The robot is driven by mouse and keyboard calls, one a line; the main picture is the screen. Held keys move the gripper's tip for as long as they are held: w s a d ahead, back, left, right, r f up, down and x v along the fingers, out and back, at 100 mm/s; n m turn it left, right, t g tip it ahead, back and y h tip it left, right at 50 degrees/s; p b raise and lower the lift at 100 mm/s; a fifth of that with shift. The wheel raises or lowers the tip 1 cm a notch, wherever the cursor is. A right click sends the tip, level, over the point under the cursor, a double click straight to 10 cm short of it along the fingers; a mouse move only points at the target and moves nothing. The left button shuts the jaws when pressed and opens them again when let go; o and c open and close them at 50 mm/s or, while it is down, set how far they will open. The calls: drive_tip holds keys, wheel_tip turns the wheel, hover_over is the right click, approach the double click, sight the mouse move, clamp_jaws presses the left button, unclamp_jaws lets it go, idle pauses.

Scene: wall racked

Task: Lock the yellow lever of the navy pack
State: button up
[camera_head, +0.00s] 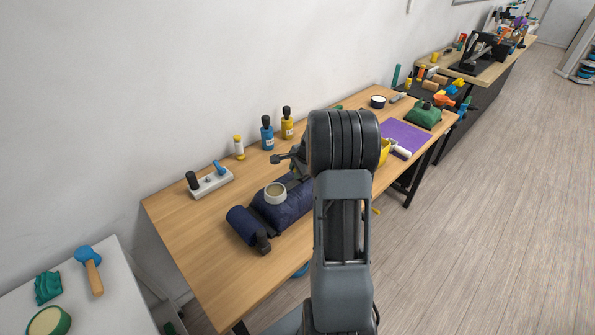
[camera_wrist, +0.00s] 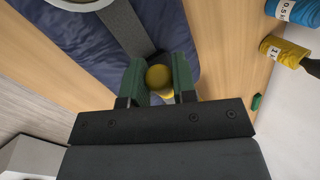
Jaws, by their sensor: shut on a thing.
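The navy pack (camera_head: 292,209) lies on the wooden workbench, partly hidden behind my arm in the head view. Its navy fabric also fills the top of the wrist view (camera_wrist: 190,28), with a grey strap (camera_wrist: 127,28) across it. My gripper (camera_wrist: 158,68) has its green fingers closed on either side of the yellow lever (camera_wrist: 158,77), whose round knob shows between them. The rest of the lever is mostly hidden by the fingers and gripper body. My arm hides the lever in the head view.
A cream round item (camera_head: 275,192) sits on the pack. Blue (camera_head: 267,137) and yellow (camera_head: 288,127) bottles stand along the wall. A grey block with knobs (camera_head: 211,183) sits left. The bench's near-left area is clear.

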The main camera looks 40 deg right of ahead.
drive_tip(key=o, duration=0.9)
drive_tip(key=b+v, duration=0.1)
drive_tip(key=v, duration=1.3)
drive_tip(key=shift+b, duration=0.3)
